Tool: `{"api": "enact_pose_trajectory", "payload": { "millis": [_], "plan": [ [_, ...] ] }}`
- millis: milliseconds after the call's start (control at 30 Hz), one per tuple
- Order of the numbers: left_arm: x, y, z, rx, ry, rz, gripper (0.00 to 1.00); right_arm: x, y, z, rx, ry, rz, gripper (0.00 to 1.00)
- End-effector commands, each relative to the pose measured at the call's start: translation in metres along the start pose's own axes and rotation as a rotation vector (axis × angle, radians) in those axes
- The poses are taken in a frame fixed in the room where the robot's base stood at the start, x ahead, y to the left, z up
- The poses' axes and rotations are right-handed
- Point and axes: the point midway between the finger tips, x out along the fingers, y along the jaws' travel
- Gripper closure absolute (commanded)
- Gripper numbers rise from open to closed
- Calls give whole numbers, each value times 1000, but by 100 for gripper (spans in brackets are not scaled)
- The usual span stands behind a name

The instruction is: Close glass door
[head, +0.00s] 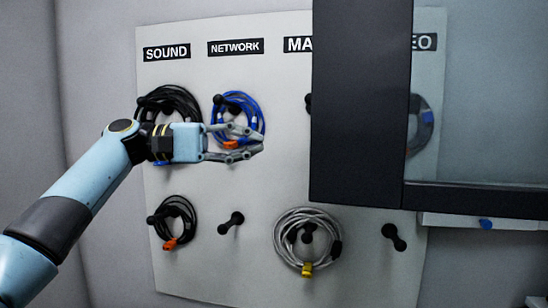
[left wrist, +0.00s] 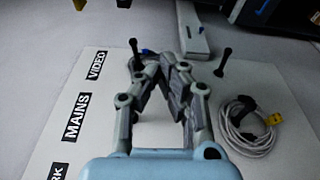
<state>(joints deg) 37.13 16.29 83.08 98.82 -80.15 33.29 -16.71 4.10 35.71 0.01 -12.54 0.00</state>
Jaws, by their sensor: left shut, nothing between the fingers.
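The glass door (head: 360,110) shows as a wide dark frame with a pane (head: 478,90) at the upper right of the head view. It stands in front of the board's right part and hides some labels and hooks. My left gripper (head: 262,141) reaches in from the left, before the blue cable coil (head: 240,98) under NETWORK. It is to the left of the door frame, apart from it in the picture. Its fingers are shut and empty. It also shows in the left wrist view (left wrist: 155,62), over the board. My right gripper is not in view.
The white board (head: 270,180) carries black coils (head: 172,98) and (head: 178,220), a grey coil (head: 305,240) and bare pegs (head: 231,222) and (head: 393,237). The board between my gripper and the door frame is clear. A light ledge (head: 450,221) lies below the door.

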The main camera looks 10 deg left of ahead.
Motion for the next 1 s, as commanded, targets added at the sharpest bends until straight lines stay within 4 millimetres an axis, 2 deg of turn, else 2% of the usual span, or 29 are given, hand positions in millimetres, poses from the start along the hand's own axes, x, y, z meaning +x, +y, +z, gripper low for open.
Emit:
{"api": "enact_pose_trajectory", "payload": {
  "millis": [33, 100, 267, 433, 700, 833, 1000],
  "plan": [
    [-1, 18, -3, 27, 3, 4, 100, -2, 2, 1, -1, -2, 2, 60],
    [0, 29, -5, 46, 4, 7, 100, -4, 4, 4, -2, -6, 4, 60],
    [14, 33, -5, 51, 4, 11, 100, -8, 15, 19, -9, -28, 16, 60],
    [47, 35, -5, 49, 2, 13, 100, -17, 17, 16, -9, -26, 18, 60],
    [104, 35, -5, 48, 3, 12, 100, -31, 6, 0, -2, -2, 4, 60],
    [92, 32, 16, 50, 7, 7, 100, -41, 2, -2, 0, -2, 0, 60],
    [87, 30, 29, 50, 7, 7, 100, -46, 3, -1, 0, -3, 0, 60]
  ]
}}
